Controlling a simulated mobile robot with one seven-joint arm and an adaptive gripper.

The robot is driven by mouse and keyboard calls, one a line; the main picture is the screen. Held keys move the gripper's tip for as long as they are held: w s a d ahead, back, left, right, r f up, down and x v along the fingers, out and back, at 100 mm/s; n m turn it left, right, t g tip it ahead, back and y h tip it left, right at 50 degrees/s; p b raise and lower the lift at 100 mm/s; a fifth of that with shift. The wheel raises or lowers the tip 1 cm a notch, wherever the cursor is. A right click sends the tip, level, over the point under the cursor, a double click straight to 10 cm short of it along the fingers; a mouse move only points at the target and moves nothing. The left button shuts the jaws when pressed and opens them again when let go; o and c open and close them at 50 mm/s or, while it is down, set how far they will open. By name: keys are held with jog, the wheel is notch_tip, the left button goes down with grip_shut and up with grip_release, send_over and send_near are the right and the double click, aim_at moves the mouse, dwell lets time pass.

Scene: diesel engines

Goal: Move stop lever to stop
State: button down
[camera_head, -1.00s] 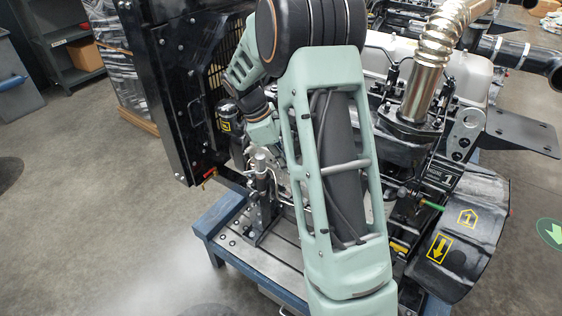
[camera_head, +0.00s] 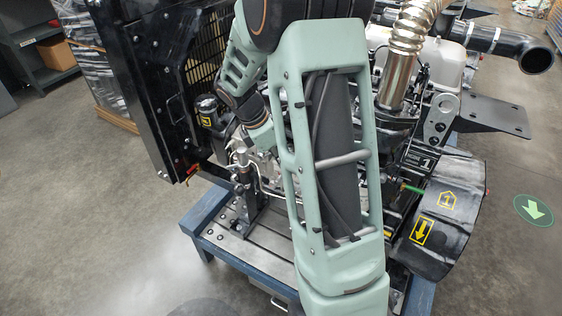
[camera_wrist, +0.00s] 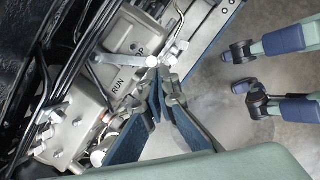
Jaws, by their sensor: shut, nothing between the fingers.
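The stop lever (camera_wrist: 122,60) is a short grey metal bar in the wrist view. It lies across a pale housing (camera_wrist: 128,35) between the marking RUN (camera_wrist: 119,87) and a partly covered marking ending in "OP" (camera_wrist: 143,50). My gripper (camera_wrist: 158,76) is shut and empty, with its tips close to the lever's right end. I cannot tell whether they touch it. In the head view my arm covers this part of the engine, and neither the lever nor my fingertips can be made out.
The engine stands on a blue-edged stand (camera_head: 205,215). Thin pipes and fittings (camera_wrist: 65,80) crowd the housing's left side. A black radiator frame (camera_head: 150,95) stands left of my arm, and a dark cover with yellow labels (camera_head: 440,220) to its right. Open floor (camera_head: 90,220) lies at left.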

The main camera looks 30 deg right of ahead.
jog(key=shift+r, duration=0.1)
dwell(0.3)
jog(key=p+v, duration=0.8)
jog(key=v, duration=0.2)
jog(key=shift+s, duration=0.15)
dwell(0.4)
